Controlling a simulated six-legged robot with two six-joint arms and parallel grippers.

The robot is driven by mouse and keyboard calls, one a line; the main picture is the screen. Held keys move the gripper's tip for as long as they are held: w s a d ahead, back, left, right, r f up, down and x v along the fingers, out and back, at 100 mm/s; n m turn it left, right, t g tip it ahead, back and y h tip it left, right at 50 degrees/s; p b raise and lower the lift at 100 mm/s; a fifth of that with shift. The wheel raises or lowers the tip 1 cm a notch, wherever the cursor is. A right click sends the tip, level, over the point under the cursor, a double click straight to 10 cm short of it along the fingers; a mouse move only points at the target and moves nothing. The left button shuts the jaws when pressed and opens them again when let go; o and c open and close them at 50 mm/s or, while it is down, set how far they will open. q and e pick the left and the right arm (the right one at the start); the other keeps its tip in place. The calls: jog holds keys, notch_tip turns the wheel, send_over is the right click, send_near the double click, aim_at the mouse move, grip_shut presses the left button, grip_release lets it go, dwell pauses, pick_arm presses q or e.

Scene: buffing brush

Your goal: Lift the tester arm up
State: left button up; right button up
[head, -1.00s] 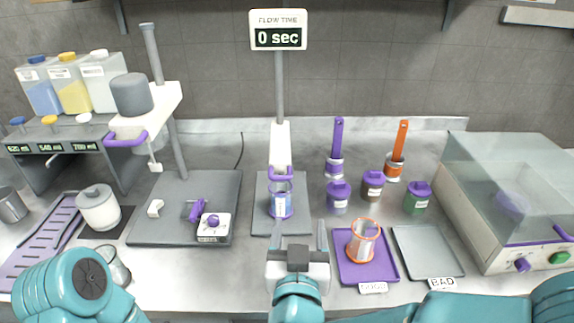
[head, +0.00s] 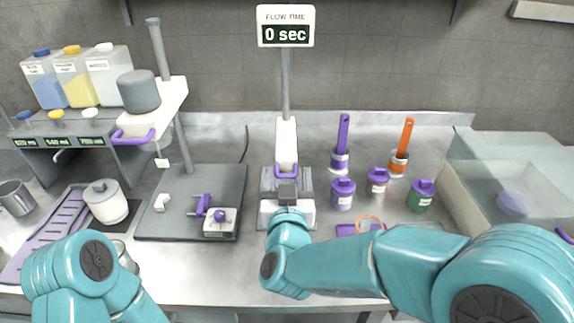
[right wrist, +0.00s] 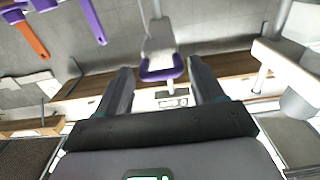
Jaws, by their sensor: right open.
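The tester arm (head: 286,138) is a white arm with a purple handle (head: 287,170), on the post below the flow time sign. It also shows in the right wrist view (right wrist: 158,38). My right gripper (head: 287,180) is open in front of the handle. In the right wrist view the purple handle (right wrist: 161,70) sits between the two spread fingers of my right gripper (right wrist: 162,82), with gaps on both sides; neither finger visibly touches it. The gripper hides the cup and most of the base under the arm. My left arm shows at lower left, but its gripper is out of view.
A flow time display (head: 286,26) reads 0 sec. To the left stands another tester with a grey weight (head: 138,92). To the right are purple-lidded jars (head: 342,192) and brushes in cans (head: 341,145). My right arm covers most of the trays. A glass-sided box (head: 510,180) stands far right.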

jog(key=w, duration=0.3)
jog(key=shift+f, duration=0.1)
jog(key=shift+w, duration=0.1)
grip_shut()
notch_tip(320, 180, up, 12)
jog(key=p, duration=0.7)
send_over(287, 170)
jog(key=s, duration=0.1)
jog(key=shift+s, duration=0.2)
